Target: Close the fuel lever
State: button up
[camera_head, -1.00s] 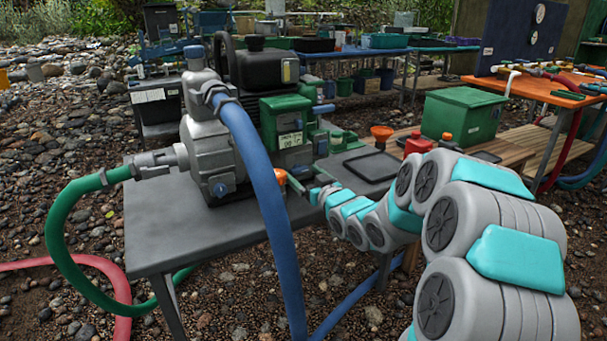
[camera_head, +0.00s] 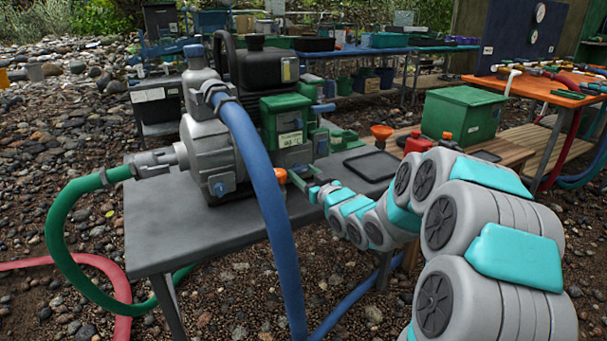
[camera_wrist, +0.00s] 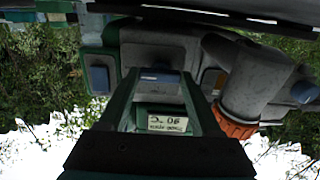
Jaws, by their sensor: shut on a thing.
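The pump engine (camera_head: 285,125), with a green labelled box on its side, stands on a grey table. My gripper (camera_head: 298,180) reaches the engine's lower right side, beside an orange cap (camera_head: 281,177). In the wrist view my gripper's long green fingers (camera_wrist: 158,78) close in on a small blue tab (camera_wrist: 160,77), which looks like the fuel lever. The fingers appear shut on it. In the head view the tab is too small to tell apart there. The orange cap also shows at the right in the wrist view (camera_wrist: 235,125).
A blue hose (camera_head: 255,165) arches in front of the engine, left of my gripper. A green hose (camera_head: 62,225) leaves at the left. The grey table (camera_head: 165,235) is bare at its front. An orange funnel (camera_head: 381,133) and green box (camera_head: 465,115) stand behind my arm.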

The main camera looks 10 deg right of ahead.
jog(key=shift+c, duration=0.5)
jog(key=shift+f+n+b, duration=0.15)
jog(key=shift+n+b, duration=0.15)
jog(key=shift+b, duration=0.2)
jog(key=shift+f+n+b, duration=0.1)
jog(key=shift+n+b, duration=0.5)
jog(key=shift+b, duration=0.1)
jog(key=n+b, duration=0.3)
jog(key=shift+n, duration=0.3)
jog(key=n+b, duration=0.3)
jog(key=shift+n, duration=0.3)
jog(key=n+b, duration=0.3)
jog(key=n, duration=0.1)
jog(key=shift+n+b, duration=1.25)
jog(key=shift+n, duration=1.25)
